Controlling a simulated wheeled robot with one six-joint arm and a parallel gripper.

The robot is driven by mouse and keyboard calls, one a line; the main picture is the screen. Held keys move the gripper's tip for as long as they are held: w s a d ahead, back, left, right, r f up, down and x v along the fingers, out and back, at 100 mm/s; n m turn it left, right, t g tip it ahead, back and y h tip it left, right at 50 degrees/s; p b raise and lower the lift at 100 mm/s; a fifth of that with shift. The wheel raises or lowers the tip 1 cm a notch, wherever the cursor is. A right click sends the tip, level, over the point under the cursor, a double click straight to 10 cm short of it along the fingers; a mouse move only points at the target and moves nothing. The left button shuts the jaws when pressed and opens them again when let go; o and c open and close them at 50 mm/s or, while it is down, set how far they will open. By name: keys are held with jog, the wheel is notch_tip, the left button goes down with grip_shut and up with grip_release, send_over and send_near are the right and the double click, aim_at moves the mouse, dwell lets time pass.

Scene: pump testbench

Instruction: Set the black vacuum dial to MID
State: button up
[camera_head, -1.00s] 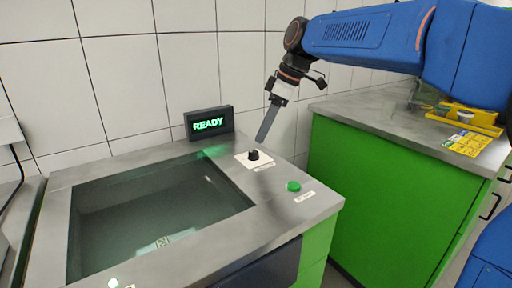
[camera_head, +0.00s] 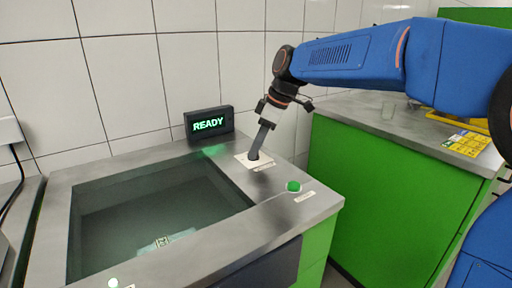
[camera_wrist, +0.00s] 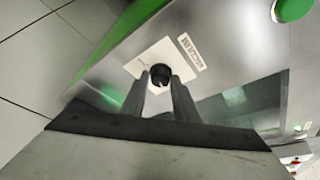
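The black vacuum dial (camera_wrist: 160,74) sits on a white label plate on the metal bench top; the plate (camera_head: 241,158) shows in the head view. In the wrist view my gripper (camera_wrist: 161,80) has its two fingers apart, one on each side of the dial at their tips. Whether the fingers touch the dial I cannot tell. In the head view my gripper (camera_head: 254,156) points down at the plate and hides the dial. The dial's setting cannot be read.
A display (camera_head: 209,123) reading READY stands behind the basin. A green button (camera_head: 293,186) is right of the dial plate. The sunken basin (camera_head: 150,215) lies to the left. A green cabinet (camera_head: 385,190) with a grey top stands at the right.

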jog(key=shift+m, duration=0.3)
jog(key=shift+c, duration=0.3)
jog(key=m+t, duration=0.1)
jog(key=m, duration=0.1)
jog(key=shift+s+a+m, duration=0.1)
jog(key=shift+s+m, duration=0.05)
jog(key=shift+m, duration=0.25)
jog(key=m+t+h, duration=0.1)
jog(key=m, duration=0.2)
jog(key=shift+s+m+t, duration=0.1)
jog(key=shift+m+t, duration=0.2)
jog(key=m+h, duration=0.1)
jog(key=m, duration=0.2)
jog(key=m+t+h, duration=0.1)
jog(key=m, duration=0.2)
jog(key=shift+a+m+h, duration=0.2)
jog(key=shift+m+h, duration=0.1)
jog(key=o, duration=1.1)
jog(key=shift+c, duration=0.2)
